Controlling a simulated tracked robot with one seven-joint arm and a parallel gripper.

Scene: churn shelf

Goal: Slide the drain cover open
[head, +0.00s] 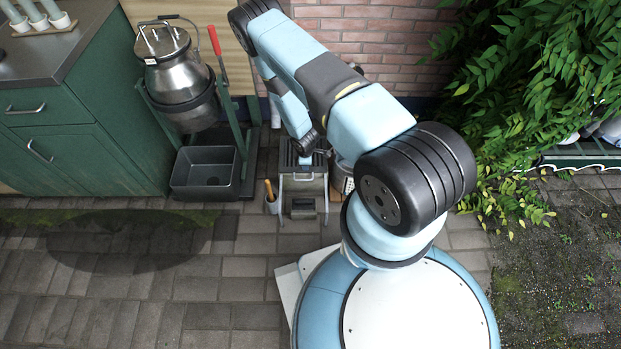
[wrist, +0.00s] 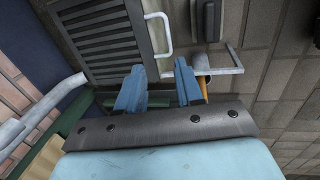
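The drain cover is a dark grey slatted panel on top of a small metal stand; it shows in the head view (head: 289,158) and at the upper left of the wrist view (wrist: 105,38). A pale U-shaped handle (wrist: 166,36) sits at the cover's edge; in the head view it is at the stand's front (head: 303,179). My gripper (wrist: 158,76) has its two blue fingers apart, with nothing between them. It is over the stand's side, short of the handle and apart from it in the wrist picture. In the head view my arm partly hides the gripper and the cover.
A wooden-handled tool (head: 269,189) stands in a small container left of the stand. A grey basin (head: 203,185) and a metal churn (head: 178,75) on a green frame are further left. A brick wall (head: 360,35) is behind. Paving in front is clear.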

